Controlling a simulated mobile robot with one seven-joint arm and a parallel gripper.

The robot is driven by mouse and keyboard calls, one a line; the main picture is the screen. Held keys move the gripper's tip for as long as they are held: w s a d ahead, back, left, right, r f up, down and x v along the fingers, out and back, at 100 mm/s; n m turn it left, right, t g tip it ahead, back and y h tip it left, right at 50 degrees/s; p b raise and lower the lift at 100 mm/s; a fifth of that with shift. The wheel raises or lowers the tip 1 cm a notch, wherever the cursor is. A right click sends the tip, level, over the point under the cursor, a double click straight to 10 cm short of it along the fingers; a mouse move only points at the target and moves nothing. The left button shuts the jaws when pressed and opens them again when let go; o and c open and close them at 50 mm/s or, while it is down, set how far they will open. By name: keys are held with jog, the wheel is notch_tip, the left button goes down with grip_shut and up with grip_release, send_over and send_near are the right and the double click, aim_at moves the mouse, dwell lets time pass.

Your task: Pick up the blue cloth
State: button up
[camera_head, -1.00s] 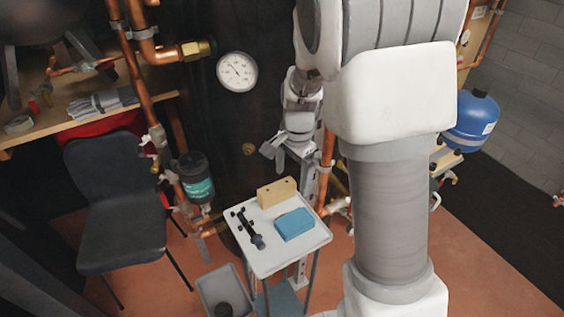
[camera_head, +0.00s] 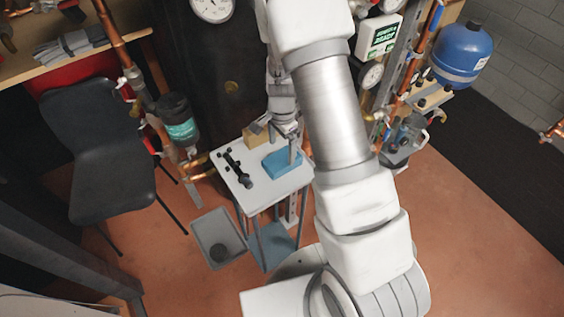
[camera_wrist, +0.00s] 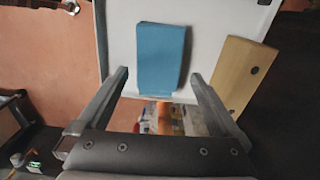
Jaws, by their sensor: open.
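The blue cloth (camera_head: 281,163) is a folded block lying flat on a small white table (camera_head: 262,196). In the wrist view the cloth (camera_wrist: 161,56) lies ahead of the gap between my fingers, with its near end close to the fingertips. My gripper (camera_head: 291,145) is at the table's far right side, just by the cloth, pointing down. In the wrist view my gripper (camera_wrist: 159,75) is open, its two fingers spread wider than the cloth, with nothing between them. I cannot tell the exact height of the fingertips above the cloth.
A wooden block (camera_head: 255,135) lies behind the cloth, near the right finger in the wrist view (camera_wrist: 238,75). A black tool (camera_head: 237,168) lies at the table's left. A grey bin (camera_head: 218,238) stands on the floor below. A black chair (camera_head: 108,150) and copper pipes are around.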

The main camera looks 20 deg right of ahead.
aim_at(282, 159)
jog(key=shift+s+f, duration=0.15)
jog(key=shift+f, duration=2.55)
jog(key=c, duration=1.1)
jog(key=shift+c, duration=0.2)
jog(key=shift+r, duration=0.1)
jog(key=shift+r, duration=0.7)
notch_tip(282, 159, up, 3)
jog(key=shift+r, duration=0.1)
jog(key=s+d+r, duration=0.6)
jog(key=s+d, duration=0.2)
jog(key=shift+s, duration=0.25)
